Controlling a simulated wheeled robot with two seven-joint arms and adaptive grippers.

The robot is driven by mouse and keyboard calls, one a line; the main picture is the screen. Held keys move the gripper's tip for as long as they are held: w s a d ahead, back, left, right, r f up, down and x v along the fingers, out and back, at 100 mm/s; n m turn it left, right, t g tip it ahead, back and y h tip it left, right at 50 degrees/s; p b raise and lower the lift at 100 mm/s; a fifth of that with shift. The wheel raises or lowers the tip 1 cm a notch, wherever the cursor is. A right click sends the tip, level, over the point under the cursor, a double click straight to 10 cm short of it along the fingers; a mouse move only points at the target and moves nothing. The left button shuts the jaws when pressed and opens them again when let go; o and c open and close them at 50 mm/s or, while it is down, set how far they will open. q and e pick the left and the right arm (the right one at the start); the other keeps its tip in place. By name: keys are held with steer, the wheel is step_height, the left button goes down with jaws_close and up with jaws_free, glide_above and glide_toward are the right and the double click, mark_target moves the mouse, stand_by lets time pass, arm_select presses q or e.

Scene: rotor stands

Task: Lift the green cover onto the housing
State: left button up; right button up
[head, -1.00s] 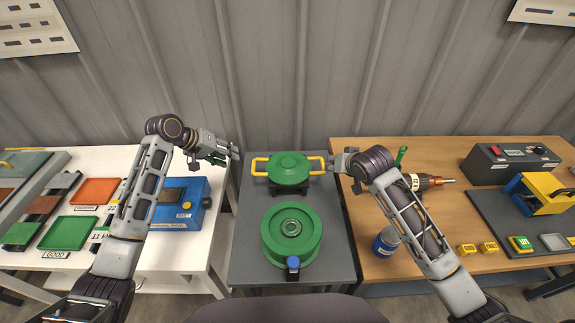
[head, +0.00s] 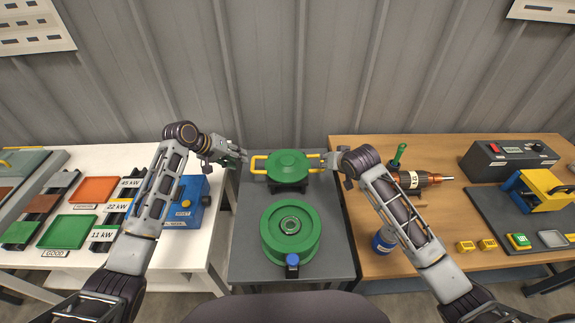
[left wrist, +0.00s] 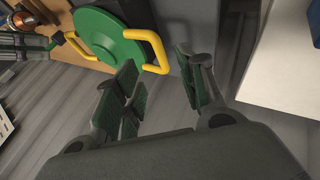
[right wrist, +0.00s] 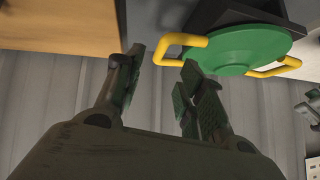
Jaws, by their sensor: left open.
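The green cover (head: 288,165) is a round lid with a yellow handle on each side, resting on a dark stand (head: 290,187) at the back of the grey table. The green housing (head: 272,240), round with a ring-shaped centre, stands in front of it. My left gripper (head: 244,158) is open just left of the left handle (left wrist: 155,45), which shows ahead of its fingers in the left wrist view. My right gripper (head: 324,163) is open at the right handle (right wrist: 175,42); the handle's outer end appears at the gap between its fingertips. I cannot tell whether they touch.
A blue box (head: 183,215) stands on the white table at left, near my left arm. On the wooden table at right are a rotor (head: 415,180) and a blue can (head: 385,241). A blue-topped object (head: 292,262) sits at the housing's front edge.

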mark_target(252, 165)
arm_select(q)
steer(key=shift+x, duration=4.25)
arm_select(e)
steer(key=shift+x, duration=4.3)
arm_select(q)
jaws_close()
arm_select(e)
jaws_close()
arm_select(q)
steer(key=shift+f, duration=0.1)
arm_select(e)
steer(key=shift+s+f, duration=0.1)
